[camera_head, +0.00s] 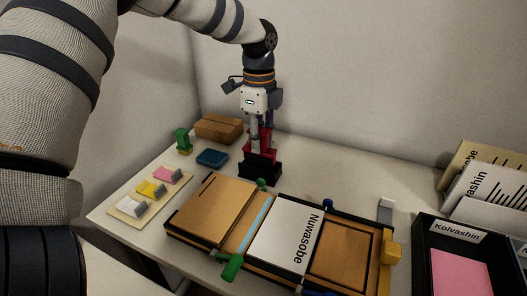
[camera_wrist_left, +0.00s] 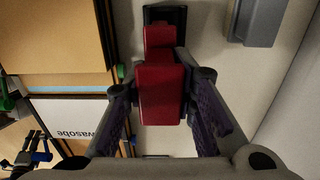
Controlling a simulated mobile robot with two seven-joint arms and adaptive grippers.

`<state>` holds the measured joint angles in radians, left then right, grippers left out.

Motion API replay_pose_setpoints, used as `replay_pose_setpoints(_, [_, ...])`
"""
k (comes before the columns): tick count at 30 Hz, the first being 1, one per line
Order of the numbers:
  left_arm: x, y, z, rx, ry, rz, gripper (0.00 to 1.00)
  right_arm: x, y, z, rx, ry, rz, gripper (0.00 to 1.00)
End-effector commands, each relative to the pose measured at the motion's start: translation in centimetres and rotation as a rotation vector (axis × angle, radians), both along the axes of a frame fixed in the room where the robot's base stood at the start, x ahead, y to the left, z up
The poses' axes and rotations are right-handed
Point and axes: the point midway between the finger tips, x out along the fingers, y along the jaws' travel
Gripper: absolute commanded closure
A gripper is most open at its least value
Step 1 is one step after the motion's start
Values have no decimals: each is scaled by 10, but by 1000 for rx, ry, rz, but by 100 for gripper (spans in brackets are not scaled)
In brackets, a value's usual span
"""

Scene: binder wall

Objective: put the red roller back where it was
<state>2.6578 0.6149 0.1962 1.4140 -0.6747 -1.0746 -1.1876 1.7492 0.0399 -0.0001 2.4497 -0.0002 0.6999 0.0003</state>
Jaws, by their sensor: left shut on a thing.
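The red roller (camera_head: 266,141) is between the fingers of my left gripper (camera_head: 259,133), at the back of the table. My left gripper comes down from above and is shut on it. Directly below the roller is a black block-like holder (camera_head: 261,171); I cannot tell whether the roller rests in it or is just above it. In the left wrist view the red roller (camera_wrist_left: 160,90) fills the space between the fingers, with the black holder (camera_wrist_left: 176,14) beyond its far end. My right gripper is out of view.
A wooden frame board (camera_head: 341,254) with a white "Nuwasobe" card (camera_head: 284,238) lies in front. A blue box (camera_head: 212,158), a green stamp-like thing (camera_head: 183,140) and a cardboard box (camera_head: 219,128) stand to the left. A black "Kolvashin" tray (camera_head: 428,262) is at the right.

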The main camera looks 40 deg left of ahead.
Motion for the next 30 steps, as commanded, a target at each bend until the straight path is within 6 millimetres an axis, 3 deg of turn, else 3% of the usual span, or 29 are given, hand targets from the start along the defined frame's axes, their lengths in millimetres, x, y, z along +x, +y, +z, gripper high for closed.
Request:
replay_pose_setpoints(7, [5,4,-38,-1,-1,0,100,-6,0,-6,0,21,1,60])
replay_pose_setpoints(17, [6,4,-39,1,-5,0,100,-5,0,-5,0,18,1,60])
replay_pose_setpoints(18, [6,4,-40,1,-5,0,74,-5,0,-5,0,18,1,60])
replay_pose_setpoints(21, [6,4,-40,1,-5,0,55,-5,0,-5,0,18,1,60])
replay_pose_setpoints(30, [6,4,-38,1,-5,0,55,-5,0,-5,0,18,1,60])
